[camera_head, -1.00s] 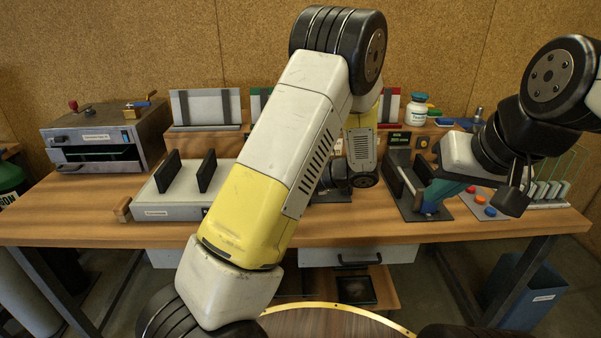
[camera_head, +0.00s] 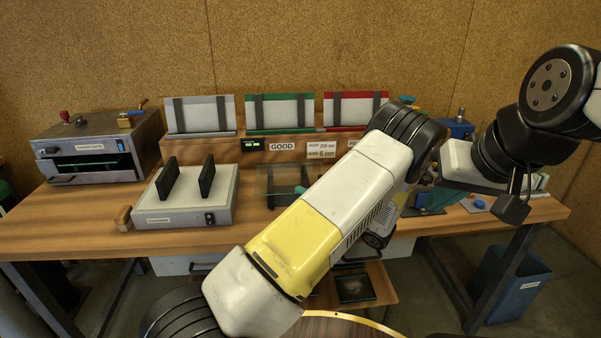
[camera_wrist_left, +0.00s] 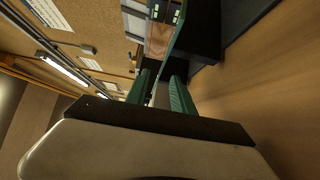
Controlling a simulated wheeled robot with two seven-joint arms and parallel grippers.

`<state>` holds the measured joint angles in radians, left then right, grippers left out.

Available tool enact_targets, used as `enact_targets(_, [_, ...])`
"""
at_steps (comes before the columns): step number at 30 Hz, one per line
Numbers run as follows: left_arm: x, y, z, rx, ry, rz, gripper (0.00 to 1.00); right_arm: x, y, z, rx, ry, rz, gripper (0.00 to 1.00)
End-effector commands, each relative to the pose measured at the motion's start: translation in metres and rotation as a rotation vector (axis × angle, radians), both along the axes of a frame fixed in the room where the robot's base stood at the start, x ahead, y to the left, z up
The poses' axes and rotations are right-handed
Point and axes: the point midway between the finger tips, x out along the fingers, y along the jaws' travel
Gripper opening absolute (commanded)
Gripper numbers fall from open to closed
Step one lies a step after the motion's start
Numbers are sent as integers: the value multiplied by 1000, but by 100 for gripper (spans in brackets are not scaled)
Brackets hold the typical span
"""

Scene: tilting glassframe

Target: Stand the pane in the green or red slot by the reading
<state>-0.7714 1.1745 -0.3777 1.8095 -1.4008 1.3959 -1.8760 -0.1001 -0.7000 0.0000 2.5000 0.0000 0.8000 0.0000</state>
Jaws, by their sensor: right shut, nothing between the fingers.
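The upright see-through pane (camera_head: 268,180) stands low in front of the shelf, left of my left arm. In the left wrist view a thin green-edged sheet (camera_wrist_left: 176,32) runs up from between the green fingers of my left gripper (camera_wrist_left: 160,86); whether they grip it is unclear. In the head view my arm mostly hides this gripper. Behind stand the green slot rack (camera_head: 280,130) and red slot rack (camera_head: 345,127). A lit display (camera_head: 252,145) sits beside a GOOD sign (camera_head: 282,146). My right gripper (camera_head: 432,198) is shut and empty at the right, partly hidden.
A grey rack (camera_head: 200,131) stands left of the green one. A bench unit (camera_head: 184,214) with two black uprights and a metal oven-like box (camera_head: 95,125) take up the left. A blue bin (camera_head: 518,285) stands under the table's right side.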

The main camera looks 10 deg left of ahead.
Motion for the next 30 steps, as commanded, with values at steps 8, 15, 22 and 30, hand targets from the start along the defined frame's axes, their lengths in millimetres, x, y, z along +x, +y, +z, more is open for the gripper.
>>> enact_targets(8, [14,24,1,3,1,0,29,0,0,0,0,0,0,0])
enact_targets(15, [30,50,3,2,0,3,29,0,0,0,0,0,0,0])
enact_targets(22, [39,66,2,0,1,0,29,0,0,0,0,0,0,0])
enact_targets(30, [39,66,2,0,1,0,4,0,0,0,0,0,0,0])
